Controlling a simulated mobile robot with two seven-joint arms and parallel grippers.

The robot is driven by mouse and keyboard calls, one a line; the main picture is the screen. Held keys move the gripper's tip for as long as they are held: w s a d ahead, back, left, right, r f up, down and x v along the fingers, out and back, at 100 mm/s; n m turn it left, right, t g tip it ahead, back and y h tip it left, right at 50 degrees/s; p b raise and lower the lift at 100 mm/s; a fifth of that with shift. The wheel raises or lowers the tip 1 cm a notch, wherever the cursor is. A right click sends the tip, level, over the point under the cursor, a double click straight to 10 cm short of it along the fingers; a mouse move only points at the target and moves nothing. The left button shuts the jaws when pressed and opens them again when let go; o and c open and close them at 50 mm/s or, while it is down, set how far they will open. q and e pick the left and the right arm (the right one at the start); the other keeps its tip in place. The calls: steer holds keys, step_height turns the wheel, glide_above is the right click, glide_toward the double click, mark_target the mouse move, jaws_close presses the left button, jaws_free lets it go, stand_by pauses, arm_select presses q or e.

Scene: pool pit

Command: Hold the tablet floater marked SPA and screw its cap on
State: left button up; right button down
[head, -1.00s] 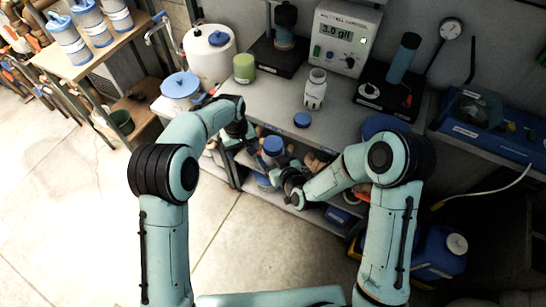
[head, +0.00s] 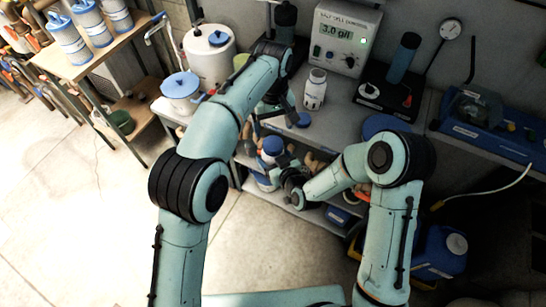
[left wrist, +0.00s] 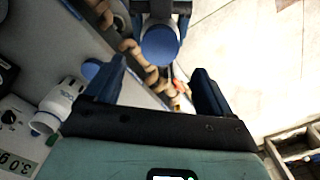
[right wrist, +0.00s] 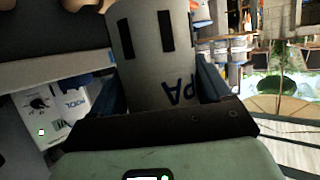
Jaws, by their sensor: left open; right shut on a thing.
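The tablet floater (right wrist: 150,60) is a pale body with dark slots; the letters PA show upside down in the right wrist view. My right gripper (right wrist: 158,75) is shut on it and holds it in front of the bench. A round blue cap (head: 272,145) is on the floater's top; it also shows in the left wrist view (left wrist: 160,45). Whether it is fully screwed down I cannot tell. My left gripper (head: 274,118) is open and empty, above and apart from the cap. In its own view the cap lies beyond and between the fingers (left wrist: 158,76).
A meter box (head: 346,38), pump stand (head: 385,95) and white tank (head: 209,55) stand behind.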

mark_target(273, 143)
arm_select(q)
steer(key=shift+f, duration=4)
steer(key=c, duration=1.1)
steer(key=m, duration=0.6)
steer(key=o, duration=1.2)
steer(key=shift+r, duration=0.1)
